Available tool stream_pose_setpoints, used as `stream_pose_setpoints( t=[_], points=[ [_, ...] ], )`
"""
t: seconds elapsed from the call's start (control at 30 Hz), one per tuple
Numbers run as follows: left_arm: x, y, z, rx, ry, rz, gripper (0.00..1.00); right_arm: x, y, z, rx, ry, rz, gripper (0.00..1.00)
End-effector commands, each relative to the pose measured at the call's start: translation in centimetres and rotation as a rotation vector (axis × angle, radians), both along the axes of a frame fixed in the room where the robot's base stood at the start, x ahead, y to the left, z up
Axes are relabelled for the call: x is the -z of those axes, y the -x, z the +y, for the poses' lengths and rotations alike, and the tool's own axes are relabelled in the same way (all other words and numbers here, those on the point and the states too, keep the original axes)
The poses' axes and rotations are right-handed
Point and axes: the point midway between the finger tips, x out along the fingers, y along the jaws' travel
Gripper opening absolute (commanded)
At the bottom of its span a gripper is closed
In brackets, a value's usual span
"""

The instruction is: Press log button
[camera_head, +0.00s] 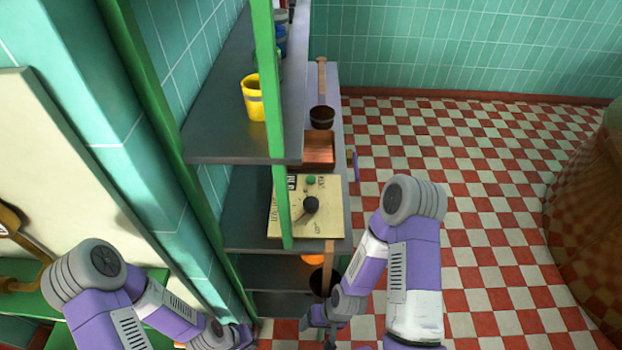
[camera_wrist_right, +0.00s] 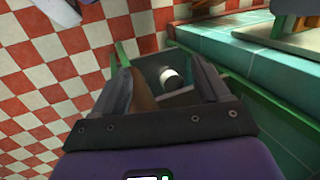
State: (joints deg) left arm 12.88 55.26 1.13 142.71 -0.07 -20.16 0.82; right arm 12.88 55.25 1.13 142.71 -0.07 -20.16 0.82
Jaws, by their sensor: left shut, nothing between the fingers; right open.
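A cream control panel (camera_head: 275,222) lies on the shelf in the head view. It has a black round knob (camera_head: 311,204) and a small green button (camera_head: 310,180) near its far edge. Its printed lettering is too small to read surely, so I cannot tell which control is the log button. My right gripper (camera_head: 318,322) is below and nearer than the panel, apart from it; in the right wrist view it is open (camera_wrist_right: 168,85). My left gripper (camera_head: 246,336) is shut and empty at the bottom, left of the right one, partly cut off.
A green shelf post (camera_head: 272,110) stands partly in front of the panel. A yellow cup (camera_head: 253,97) is on the upper shelf. A copper tray (camera_head: 319,150) and dark pot (camera_head: 322,117) stand beyond the panel.

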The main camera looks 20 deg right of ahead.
Motion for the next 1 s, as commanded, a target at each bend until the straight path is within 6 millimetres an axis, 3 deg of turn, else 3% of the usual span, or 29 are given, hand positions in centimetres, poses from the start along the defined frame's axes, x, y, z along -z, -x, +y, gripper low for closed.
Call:
stream_pose_setpoints(
  t=[0.13, 0.6, 1.0],
  points=[
    [0.00, 0.00, 0.00, 0.000, 0.000, 0.000, 0.00, 0.00, 0.00, 0.00, 0.000, 0.000, 0.000, 0.73],
    [0.00, 0.00, 0.00, 0.000, 0.000, 0.000, 0.00, 0.00, 0.00, 0.00, 0.000, 0.000, 0.000, 0.01],
    [0.00, 0.00, 0.00, 0.000, 0.000, 0.000, 0.00, 0.00, 0.00, 0.00, 0.000, 0.000, 0.000, 0.00]
  ],
)
